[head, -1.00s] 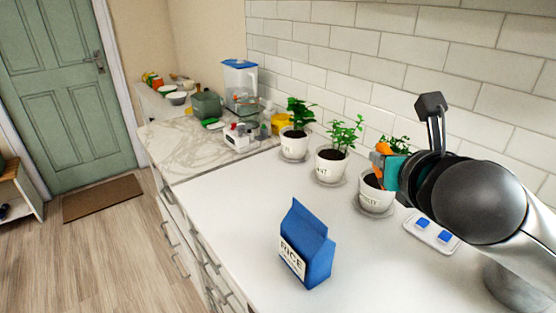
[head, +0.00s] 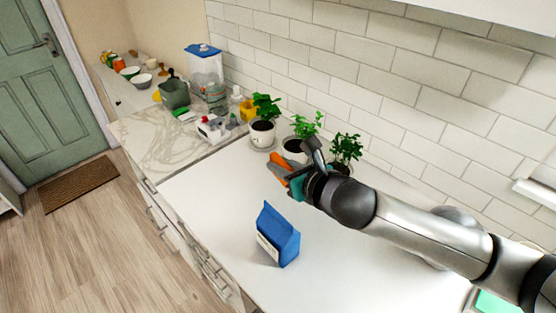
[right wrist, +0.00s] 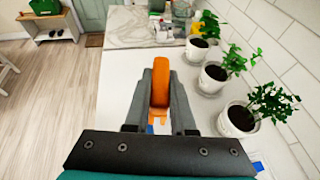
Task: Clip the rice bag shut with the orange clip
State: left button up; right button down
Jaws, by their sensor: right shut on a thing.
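The blue rice bag (head: 279,237) stands upright on the white counter in the head view, its top narrowed to a ridge and its label facing left. My right gripper (head: 279,176) is shut on the orange clip (head: 280,167) and holds it above the counter, behind and a little above the bag in the picture. In the right wrist view the orange clip (right wrist: 160,82) sits between the two grey fingers (right wrist: 160,95). The bag is not clearly visible there. My left gripper is in neither view.
Potted herbs stand along the tiled wall, one pot (head: 262,133) at the left and another plant (head: 346,149) behind my right arm. A marble board (head: 165,150) and a water dispenser (head: 206,72) are farther back. The counter (head: 215,190) left of the bag is clear.

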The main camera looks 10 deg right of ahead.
aim_at(269, 205)
pick_arm(q)
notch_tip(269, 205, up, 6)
jog(key=p, duration=0.4)
jog(key=shift+p, duration=0.4)
pick_arm(e)
jog(key=s+n+y, duration=0.1)
jog(key=s+a+f+g, duration=0.1)
jog(key=s, duration=0.1)
jog(key=shift+s+a+f+n+y, duration=0.15)
jog(key=shift+s+a+n+y, duration=0.05)
jog(key=shift+n+y, duration=0.2)
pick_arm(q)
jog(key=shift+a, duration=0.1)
pick_arm(e)
jog(key=shift+f+b, duration=2.1)
jog(key=shift+f, duration=0.75)
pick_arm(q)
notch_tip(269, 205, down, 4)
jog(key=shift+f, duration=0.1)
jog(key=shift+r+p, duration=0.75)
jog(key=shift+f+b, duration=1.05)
pick_arm(e)
jog(key=shift+f, duration=1.6)
